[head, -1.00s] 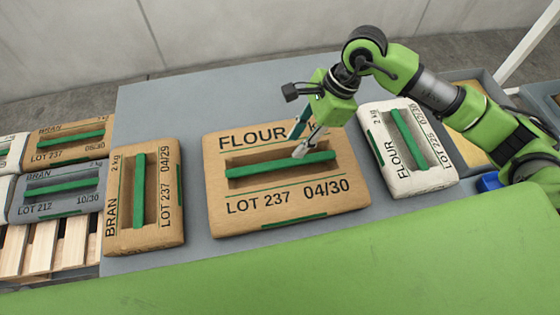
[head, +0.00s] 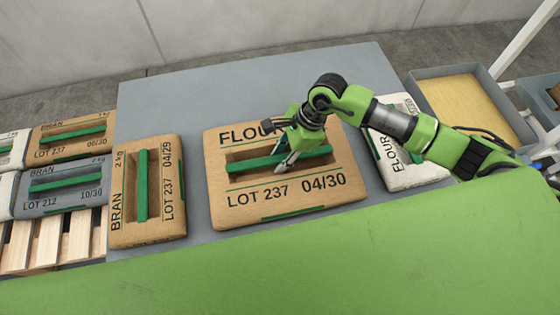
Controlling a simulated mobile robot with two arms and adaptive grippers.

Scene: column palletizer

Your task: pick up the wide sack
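The wide sack (head: 235,207) is brown, marked FLOUR, LOT 237, 04/30, and lies flat on the grey table. A green handle bar (head: 246,164) spans the recess in its top. My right gripper (head: 286,161) points down at the middle of this bar, with its fingertips at the bar. The wrist hides part of the word FLOUR, and I cannot tell whether the fingers are closed on the bar. My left gripper is out of view.
A brown BRAN sack (head: 125,205) lies to the left and a white FLOUR sack (head: 410,178) to the right, partly behind my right arm. More sacks lie on a wooden pallet (head: 60,240) at far left. A grey tray (head: 415,85) stands at the back right.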

